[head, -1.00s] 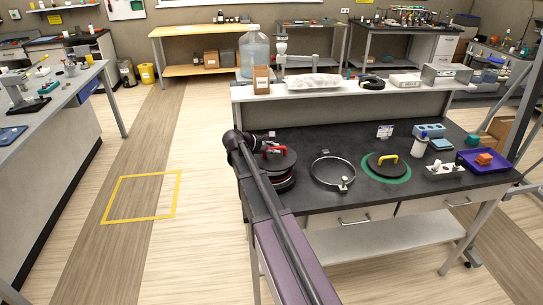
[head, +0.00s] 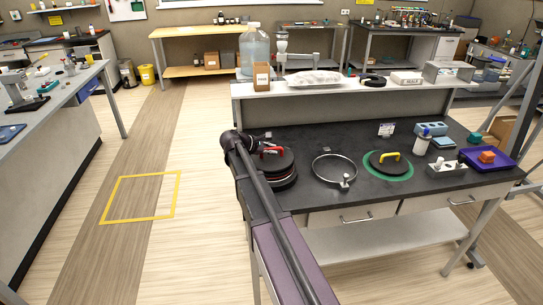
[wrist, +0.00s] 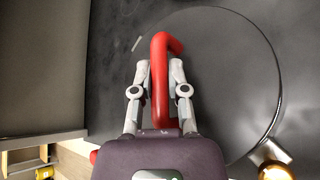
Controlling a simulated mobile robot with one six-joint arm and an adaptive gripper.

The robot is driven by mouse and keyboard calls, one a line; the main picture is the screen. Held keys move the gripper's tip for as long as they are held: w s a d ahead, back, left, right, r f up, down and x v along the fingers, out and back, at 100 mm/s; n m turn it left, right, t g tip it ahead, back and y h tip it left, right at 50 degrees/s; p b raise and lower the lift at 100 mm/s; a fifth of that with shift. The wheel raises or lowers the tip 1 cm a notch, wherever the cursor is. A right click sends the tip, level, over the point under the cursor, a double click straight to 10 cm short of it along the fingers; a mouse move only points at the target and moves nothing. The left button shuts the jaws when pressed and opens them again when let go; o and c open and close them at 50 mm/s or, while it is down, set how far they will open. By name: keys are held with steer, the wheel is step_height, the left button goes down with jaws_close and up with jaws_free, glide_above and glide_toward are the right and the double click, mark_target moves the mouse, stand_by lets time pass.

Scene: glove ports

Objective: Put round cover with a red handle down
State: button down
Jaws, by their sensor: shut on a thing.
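The round dark cover (head: 280,162) with a red handle (head: 273,151) is at the left end of the black bench top. It is over a dark round stand with a red band (head: 284,181); I cannot tell whether they touch. My gripper (wrist: 160,70) is shut on the red handle (wrist: 159,85), with one finger on each side. The dark disc of the cover (wrist: 225,75) fills much of the wrist view. In the head view my gripper is small and partly hidden by my arm.
A metal ring with a clamp (head: 334,170) lies to the right of the cover. Beyond it a dark cover with a yellow handle (head: 385,161) lies on a green ring (head: 407,171). A purple tray (head: 489,163) and bottle (head: 422,146) stand at right. A raised shelf (head: 330,90) runs behind.

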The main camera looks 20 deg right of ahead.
steer(key=shift+f, duration=0.45)
steer(key=shift+f+b, duration=0.15)
steer(key=shift+b, duration=0.25)
steer(key=c, duration=0.6)
jaws_free()
steer(key=shift+c, duration=0.2)
steer(key=shift+r+p, duration=0.25)
steer(key=shift+p, duration=0.05)
steer(key=shift+a+r, duration=0.2)
steer(key=shift+a, duration=0.05)
steer(key=p+v, duration=0.5)
steer(key=v, duration=0.6)
steer(key=shift+p, duration=0.4)
